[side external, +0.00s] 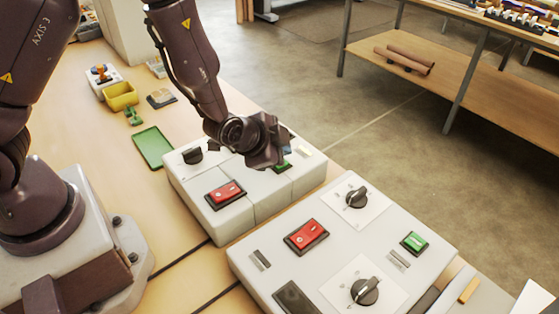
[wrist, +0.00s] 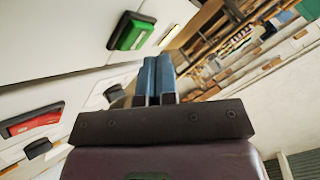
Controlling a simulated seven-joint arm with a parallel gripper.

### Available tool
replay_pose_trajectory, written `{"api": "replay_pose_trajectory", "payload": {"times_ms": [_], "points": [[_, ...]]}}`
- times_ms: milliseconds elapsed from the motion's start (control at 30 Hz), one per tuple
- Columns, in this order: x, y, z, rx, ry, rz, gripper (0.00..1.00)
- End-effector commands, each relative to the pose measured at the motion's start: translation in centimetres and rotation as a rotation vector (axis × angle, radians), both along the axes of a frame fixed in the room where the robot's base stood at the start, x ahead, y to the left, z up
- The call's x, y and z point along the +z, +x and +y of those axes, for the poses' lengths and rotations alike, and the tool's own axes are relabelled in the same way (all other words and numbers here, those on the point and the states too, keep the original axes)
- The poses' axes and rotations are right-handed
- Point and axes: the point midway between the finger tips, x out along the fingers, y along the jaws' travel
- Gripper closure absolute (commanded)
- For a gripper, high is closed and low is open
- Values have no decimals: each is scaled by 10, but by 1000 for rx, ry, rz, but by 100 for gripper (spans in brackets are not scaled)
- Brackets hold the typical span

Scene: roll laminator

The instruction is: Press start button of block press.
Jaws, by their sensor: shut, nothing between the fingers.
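Two white control units stand on the bench; no readable label shows which is the block press. The farther unit (side external: 222,178) has a black knob (side external: 192,156), a red rocker switch (side external: 225,192) and a green button (side external: 283,166). My gripper (side external: 286,150) is above this unit, close to the green button and partly covering it. In the wrist view, the blue fingers (wrist: 154,76) are shut together and empty. A green button (wrist: 130,32) shows there, up and left of the fingertips and apart from them in the picture. A red switch (wrist: 30,120) is at the left edge.
The nearer white unit (side external: 330,225) has a red switch (side external: 307,236), two black knobs and a green button (side external: 414,242). A green tray (side external: 153,147) and a yellow bin (side external: 121,96) lie at the back left. Wooden shelving (side external: 470,85) stands beyond the floor.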

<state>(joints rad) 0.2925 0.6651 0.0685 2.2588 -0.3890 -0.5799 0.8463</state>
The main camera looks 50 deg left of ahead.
Motion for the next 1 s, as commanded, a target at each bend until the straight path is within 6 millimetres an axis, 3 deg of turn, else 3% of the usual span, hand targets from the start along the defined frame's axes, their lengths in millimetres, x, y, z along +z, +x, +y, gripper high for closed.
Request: {"api": "replay_pose_trajectory", "payload": {"times_ms": [200,633,1000], "points": [[4,0,0,0,0,-3,100],[45,0,0,1,0,-3,100],[50,0,0,0,0,0,100]]}}
